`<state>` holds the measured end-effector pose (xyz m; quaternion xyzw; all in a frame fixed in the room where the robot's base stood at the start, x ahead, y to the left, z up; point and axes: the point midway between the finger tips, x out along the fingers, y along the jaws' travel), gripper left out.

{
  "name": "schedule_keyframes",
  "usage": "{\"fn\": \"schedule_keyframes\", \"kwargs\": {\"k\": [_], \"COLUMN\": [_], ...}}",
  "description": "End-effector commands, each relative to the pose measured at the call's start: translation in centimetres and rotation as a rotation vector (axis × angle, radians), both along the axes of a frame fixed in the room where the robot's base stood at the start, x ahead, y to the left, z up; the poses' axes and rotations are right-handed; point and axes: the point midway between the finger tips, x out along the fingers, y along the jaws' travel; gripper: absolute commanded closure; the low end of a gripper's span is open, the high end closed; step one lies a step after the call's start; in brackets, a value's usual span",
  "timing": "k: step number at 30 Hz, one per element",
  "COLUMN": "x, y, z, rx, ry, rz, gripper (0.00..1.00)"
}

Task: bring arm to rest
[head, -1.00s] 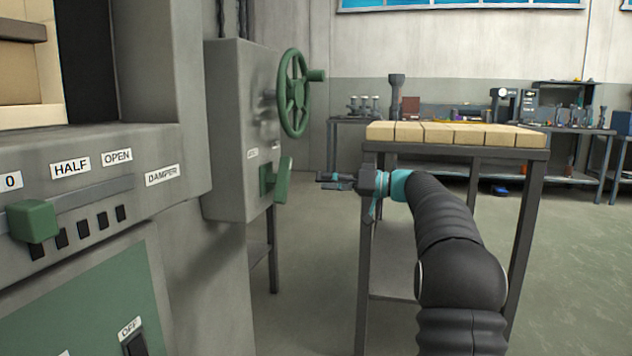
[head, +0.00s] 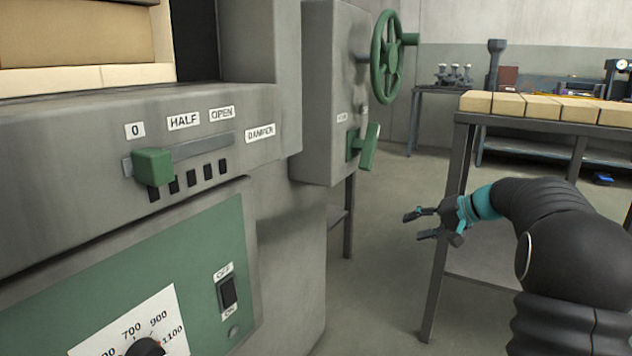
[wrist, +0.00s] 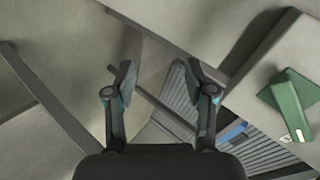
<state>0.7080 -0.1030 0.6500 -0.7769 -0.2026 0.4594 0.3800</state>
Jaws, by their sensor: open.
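My gripper (head: 419,226) is open and empty in the head view. It hangs in free air in front of the brick-topped table, to the right of the grey furnace. My black arm comes in from the lower right. In the wrist view the two fingers (wrist: 161,85) stand apart with nothing between them. A green lever (wrist: 290,100) on a grey box shows at the right of that view, apart from the fingers.
The furnace's damper slider (head: 153,167) stands near 0. A green handwheel (head: 388,57) and green lever (head: 369,146) stick out from the grey box. The table (head: 462,150) carries pale bricks (head: 510,104). Open floor lies between furnace and table.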

Motion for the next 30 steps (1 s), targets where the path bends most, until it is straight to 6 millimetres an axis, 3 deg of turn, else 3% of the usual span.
{"fn": "schedule_keyframes", "kwargs": {"k": [6,12,21,30], "x": [-9.0,-17.4,-28.6,-37.5], "y": [2.6,4.3,6.0,7.5], "z": [-2.3,-2.9,-2.5,-1.5], "rx": [-0.201,-0.393,-0.655,-0.855], "ry": [0.232,0.330,0.328,0.209], "rz": [-0.067,-0.096,-0.082,0.000], "gripper": [0.46,0.46,0.46,0.46]}}
